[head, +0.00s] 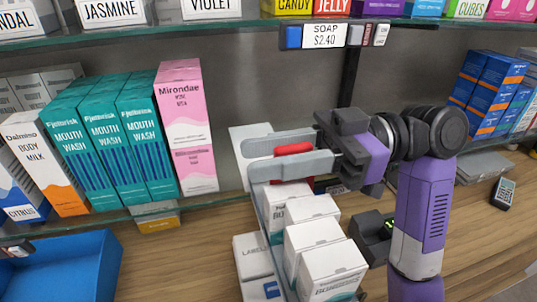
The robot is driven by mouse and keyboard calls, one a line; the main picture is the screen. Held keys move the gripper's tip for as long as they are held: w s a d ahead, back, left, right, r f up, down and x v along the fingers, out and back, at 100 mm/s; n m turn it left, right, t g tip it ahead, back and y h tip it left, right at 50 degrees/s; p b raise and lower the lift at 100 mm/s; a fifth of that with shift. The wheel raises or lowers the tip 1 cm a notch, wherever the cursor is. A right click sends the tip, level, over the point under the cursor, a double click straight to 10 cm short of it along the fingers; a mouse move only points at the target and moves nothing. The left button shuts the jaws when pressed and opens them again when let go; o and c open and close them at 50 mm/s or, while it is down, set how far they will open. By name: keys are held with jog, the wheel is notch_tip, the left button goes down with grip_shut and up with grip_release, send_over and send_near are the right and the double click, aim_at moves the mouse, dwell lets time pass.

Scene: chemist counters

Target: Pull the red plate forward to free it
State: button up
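My gripper (247,161) reaches in from the right, its two long grey fingers pointing left above a narrow row of white boxes. The red plate (293,148) shows as a short red strip between the fingers. A little more red (306,182) shows just below the near finger. The fingers hide most of the plate. The fingers are spaced apart with the red strip between them; I cannot tell whether they press on it.
White boxes (312,238) stand in a row under my gripper. Teal mouth wash boxes (104,143) and pink boxes (186,125) stand on the left shelf. An upper shelf edge (225,28) runs overhead. A blue bin (65,268) is lower left.

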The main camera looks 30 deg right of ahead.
dwell(0.3)
jog(key=b+v, duration=0.1)
jog(key=v, duration=0.6)
jog(key=shift+d+b, duration=0.3)
jog(key=shift+d, duration=0.05)
jog(key=shift+s+d, duration=0.1)
